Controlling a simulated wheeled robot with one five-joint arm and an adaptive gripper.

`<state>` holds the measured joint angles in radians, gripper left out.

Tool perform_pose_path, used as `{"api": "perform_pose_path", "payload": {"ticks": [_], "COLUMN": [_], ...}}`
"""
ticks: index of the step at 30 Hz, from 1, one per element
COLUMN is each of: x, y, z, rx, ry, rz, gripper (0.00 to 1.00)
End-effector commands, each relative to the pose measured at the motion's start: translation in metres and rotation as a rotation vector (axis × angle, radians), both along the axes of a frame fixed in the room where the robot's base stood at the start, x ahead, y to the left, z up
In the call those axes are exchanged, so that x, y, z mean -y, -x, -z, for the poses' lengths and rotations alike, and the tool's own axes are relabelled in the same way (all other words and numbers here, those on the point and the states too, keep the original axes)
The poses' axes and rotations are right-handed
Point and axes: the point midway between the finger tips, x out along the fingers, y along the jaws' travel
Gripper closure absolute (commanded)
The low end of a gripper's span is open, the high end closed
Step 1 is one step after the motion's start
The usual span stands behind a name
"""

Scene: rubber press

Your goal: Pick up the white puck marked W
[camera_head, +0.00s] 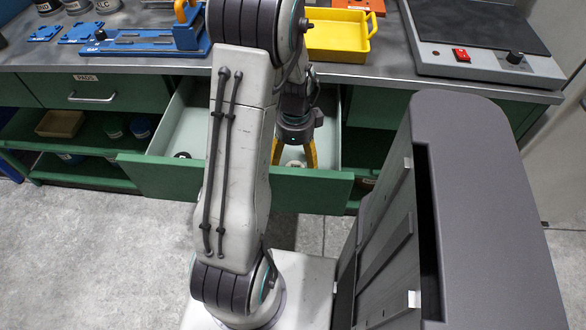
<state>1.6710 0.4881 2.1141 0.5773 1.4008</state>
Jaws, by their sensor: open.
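My gripper (294,158) points down into an open green drawer (240,185), its two yellow fingers spread apart. A small whitish round thing (294,163), likely the white puck, shows low between the fingertips. Its mark cannot be read, and I cannot tell whether the fingers touch it. The drawer's front panel hides part of the drawer floor, and my arm covers the drawer's middle.
A small dark round object (182,155) lies in the drawer's left part. The bench above holds a yellow tray (338,34), a blue fixture (150,43) and a hot plate (480,45). A closed drawer labelled PADS (92,97) is at left.

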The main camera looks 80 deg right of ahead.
Motion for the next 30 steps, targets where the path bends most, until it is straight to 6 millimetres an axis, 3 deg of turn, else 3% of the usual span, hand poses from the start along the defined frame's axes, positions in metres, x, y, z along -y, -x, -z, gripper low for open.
{"api": "perform_pose_path", "payload": {"ticks": [15,27,30], "x": [-0.001,0.0,0.0], "y": [0.002,0.002,0.002], "z": [0.045,0.05,0.05], "rx": [0.001,0.0,0.0], "ry": [-0.003,0.0,0.0], "rz": [0.0,-0.001,-0.001], "gripper": [0.2,0.19,0.28]}}
